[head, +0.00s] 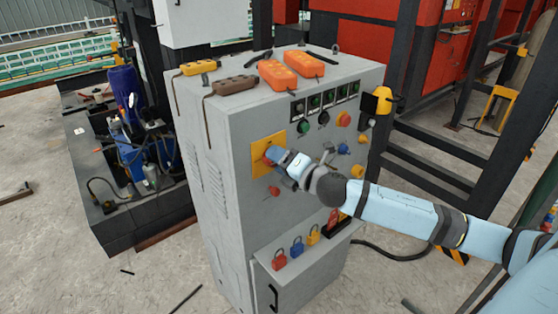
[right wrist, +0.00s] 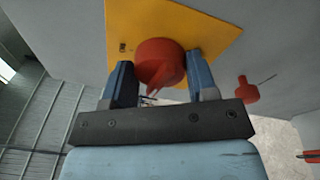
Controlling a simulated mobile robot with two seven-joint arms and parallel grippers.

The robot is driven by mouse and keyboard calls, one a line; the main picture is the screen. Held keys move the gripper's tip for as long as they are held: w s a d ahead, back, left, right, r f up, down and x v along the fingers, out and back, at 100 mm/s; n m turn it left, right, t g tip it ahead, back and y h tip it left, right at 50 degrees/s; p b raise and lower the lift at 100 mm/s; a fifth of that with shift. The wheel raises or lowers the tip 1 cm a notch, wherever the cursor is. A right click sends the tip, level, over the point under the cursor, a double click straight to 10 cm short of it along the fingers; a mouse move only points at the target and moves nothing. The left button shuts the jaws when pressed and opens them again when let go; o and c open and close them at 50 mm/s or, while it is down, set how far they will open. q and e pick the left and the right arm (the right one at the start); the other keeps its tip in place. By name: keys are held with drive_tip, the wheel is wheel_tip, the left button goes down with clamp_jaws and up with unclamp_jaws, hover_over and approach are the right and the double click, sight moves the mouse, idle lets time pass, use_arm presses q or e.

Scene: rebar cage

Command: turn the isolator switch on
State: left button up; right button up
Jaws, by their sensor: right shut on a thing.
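The isolator switch is a red rotary knob (right wrist: 160,62) on a yellow square plate, which shows in the head view (head: 262,146) on the front of the grey cabinet (head: 237,200). My right gripper (right wrist: 160,80) is at the plate, with one blue finger on each side of the red knob, and is shut on it. In the head view my right gripper (head: 274,156) hides most of the knob. The wrist view shows a pointed tip on the knob aimed down toward my gripper's palm. My left gripper is in neither view.
A smaller red knob (right wrist: 247,90) sits beside the plate. Padlocks (head: 297,247) hang on the lower ledge. Orange and brown pendants (head: 277,75) lie on top. A blue pump unit (head: 135,130) stands left.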

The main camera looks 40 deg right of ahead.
drive_tip(key=m, duration=0.4)
drive_tip(key=shift+f+t, duration=0.1)
drive_tip(key=shift+t, duration=0.2)
drive_tip(key=m, duration=0.4)
drive_tip(key=shift+t+h+p, duration=0.3)
drive_tip(key=shift+p, duration=0.1)
drive_tip(key=m+p, duration=0.1)
drive_tip(key=m, duration=0.3)
drive_tip(key=shift+a+h, duration=0.1)
drive_tip(key=shift+h, duration=0.3)
drive_tip(key=m+p, duration=0.1)
drive_tip(key=m, duration=0.2)
drive_tip(key=shift+h+p, duration=0.3)
drive_tip(key=shift+a+f+m+t+h+p, duration=0.1)
drive_tip(key=shift+m+t+h+p, duration=0.2)
drive_tip(key=shift+m+p, duration=1)
drive_tip(key=shift+m+b, duration=0.55)
drive_tip(key=shift+m, duration=0.05)
drive_tip(key=o, duration=0.9)
